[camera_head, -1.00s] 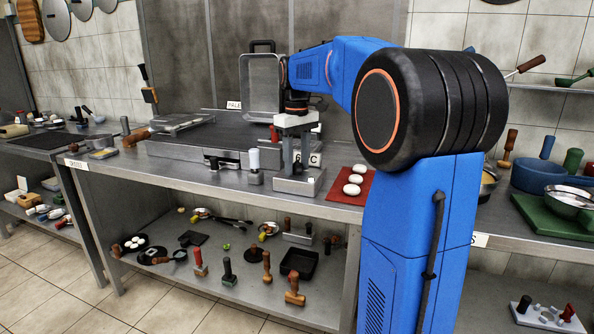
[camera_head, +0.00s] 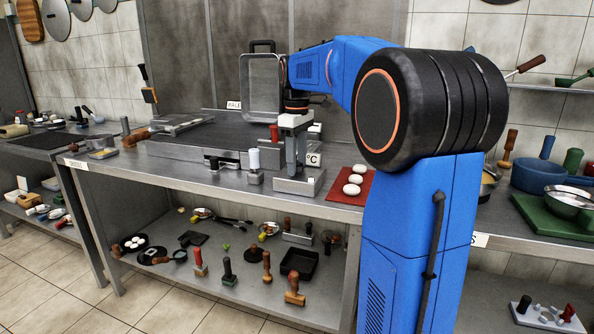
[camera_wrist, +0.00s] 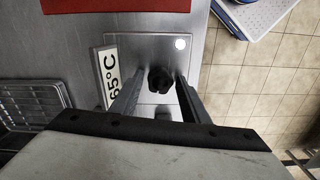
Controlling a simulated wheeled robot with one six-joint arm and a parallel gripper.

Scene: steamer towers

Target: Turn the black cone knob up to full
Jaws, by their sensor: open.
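The black cone knob (camera_wrist: 160,79) stands on a grey metal control plate (camera_wrist: 147,48) in the wrist view, next to a "65°C" label (camera_wrist: 110,75). My gripper (camera_wrist: 161,84) is open, with one finger on each side of the knob; a gap shows beside it, and I cannot tell whether either finger touches. In the head view my gripper (camera_head: 294,160) points down over the steel control block (camera_head: 298,187) on the counter. The knob is hidden there behind the fingers. Its turn angle is unclear.
Right of the block in the head view lies a red mat (camera_head: 340,196) with white round pieces (camera_head: 352,189). A white-handled stamp-like tool (camera_head: 254,162) stands close on the left. A grey tray (camera_head: 262,90) stands upright behind. The counter's front edge is near.

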